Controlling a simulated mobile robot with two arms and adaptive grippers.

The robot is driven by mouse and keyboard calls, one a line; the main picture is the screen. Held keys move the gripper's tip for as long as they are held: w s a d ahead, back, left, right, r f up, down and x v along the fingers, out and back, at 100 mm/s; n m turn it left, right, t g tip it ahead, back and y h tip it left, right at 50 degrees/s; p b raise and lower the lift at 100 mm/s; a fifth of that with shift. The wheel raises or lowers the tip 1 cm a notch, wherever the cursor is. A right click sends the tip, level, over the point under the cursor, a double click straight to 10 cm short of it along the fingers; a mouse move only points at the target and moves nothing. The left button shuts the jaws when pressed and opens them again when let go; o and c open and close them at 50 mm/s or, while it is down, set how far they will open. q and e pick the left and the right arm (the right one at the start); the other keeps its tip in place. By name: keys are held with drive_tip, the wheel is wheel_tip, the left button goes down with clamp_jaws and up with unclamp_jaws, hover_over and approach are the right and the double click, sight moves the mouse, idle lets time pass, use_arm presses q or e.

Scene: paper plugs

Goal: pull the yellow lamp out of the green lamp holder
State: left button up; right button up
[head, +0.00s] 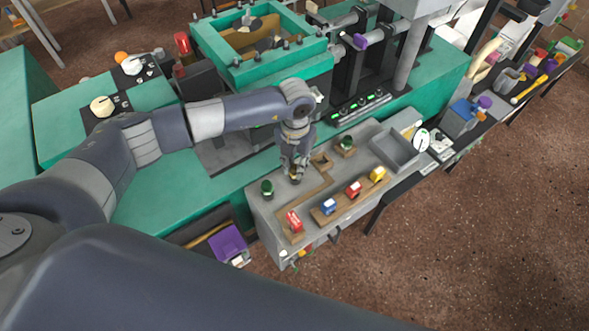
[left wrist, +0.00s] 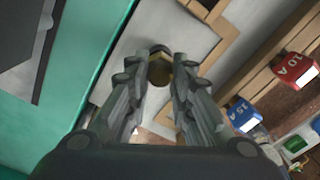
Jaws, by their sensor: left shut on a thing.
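My left gripper (head: 294,172) points down over the grey panel (head: 262,215). In the left wrist view its fingers (left wrist: 160,75) are closed around the yellow lamp (left wrist: 159,71), which looks dark yellow and round. In the head view only a small yellowish bit of the lamp (head: 294,178) shows under the fingers. The holder under the lamp is mostly hidden, so I cannot tell its colour or how deep the lamp sits. Dark green round pieces stand to the left (head: 267,187) and to the right (head: 346,143) of the gripper. My right gripper is out of view.
A red block (head: 294,221) lies on the panel's front left. A wooden strip holds a blue plug (head: 328,206), a red plug (head: 353,189) and a yellow plug (head: 377,174). A grey tray (head: 396,150) is at the right. A green machine (head: 262,68) stands behind.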

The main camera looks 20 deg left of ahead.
sight(295, 167)
use_arm(q)
clamp_jaws()
drive_tip(key=shift+r+p, duration=0.3)
drive_tip(key=shift+r, duration=0.25)
drive_tip(key=shift+r, duration=0.1)
idle(0.6)
drive_tip(key=shift+r, duration=0.25)
drive_tip(key=shift+r+p, duration=0.75)
drive_tip(key=shift+r, duration=0.1)
drive_tip(key=shift+r, duration=0.2)
drive_tip(key=shift+r+p, duration=0.85)
drive_tip(key=shift+r, duration=0.55)
